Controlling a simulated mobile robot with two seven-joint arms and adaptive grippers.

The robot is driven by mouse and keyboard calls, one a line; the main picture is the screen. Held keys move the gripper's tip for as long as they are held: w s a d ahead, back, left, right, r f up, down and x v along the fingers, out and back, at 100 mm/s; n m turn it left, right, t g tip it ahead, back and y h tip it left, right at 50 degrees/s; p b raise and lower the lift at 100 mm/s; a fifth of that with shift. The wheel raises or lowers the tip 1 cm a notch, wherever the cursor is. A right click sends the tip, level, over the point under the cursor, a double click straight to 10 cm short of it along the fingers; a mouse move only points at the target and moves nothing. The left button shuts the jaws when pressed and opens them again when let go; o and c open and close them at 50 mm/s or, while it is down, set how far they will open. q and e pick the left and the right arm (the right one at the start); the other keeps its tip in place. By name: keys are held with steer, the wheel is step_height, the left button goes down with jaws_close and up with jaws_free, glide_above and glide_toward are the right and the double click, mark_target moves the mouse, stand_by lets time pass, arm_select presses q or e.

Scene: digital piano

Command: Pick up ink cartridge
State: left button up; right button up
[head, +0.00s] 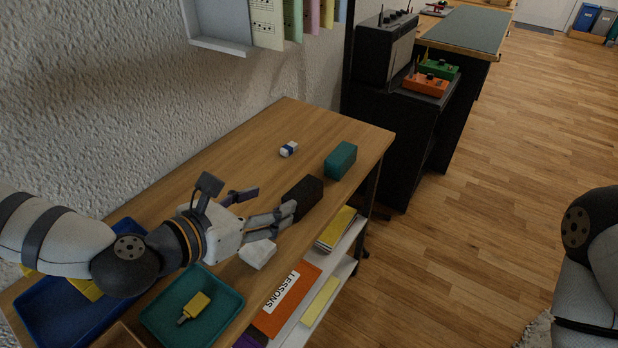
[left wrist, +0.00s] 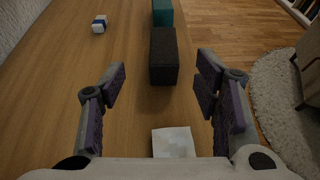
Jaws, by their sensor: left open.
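My left gripper (head: 268,201) is open and empty, reaching out over the wooden desk. A dark block (head: 303,197) lies just beyond its fingertips; in the left wrist view the block (left wrist: 164,55) shows ahead, between the two spread fingers. A white crumpled-looking piece (head: 258,254) lies below the gripper and also shows in the left wrist view (left wrist: 173,142). A small yellow piece with a narrow end (head: 196,305) lies in the teal tray. I cannot tell for certain which of these is the ink cartridge. My right gripper is out of view.
A teal block (head: 341,160) and a small white-and-blue piece (head: 289,149) lie farther along the desk (head: 262,136). A teal tray (head: 224,321) and a blue tray (head: 37,309) stand at the near end. Shelves with papers are below. A textured wall borders the left.

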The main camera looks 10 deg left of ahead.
mark_target(294, 197)
arm_select(q)
steer(key=x, duration=1.1)
steer(key=shift+s+d+f+b, duration=0.25)
steer(key=shift+s+f+b, duration=0.05)
steer(key=shift+b, duration=0.05)
steer(key=c, duration=1.2)
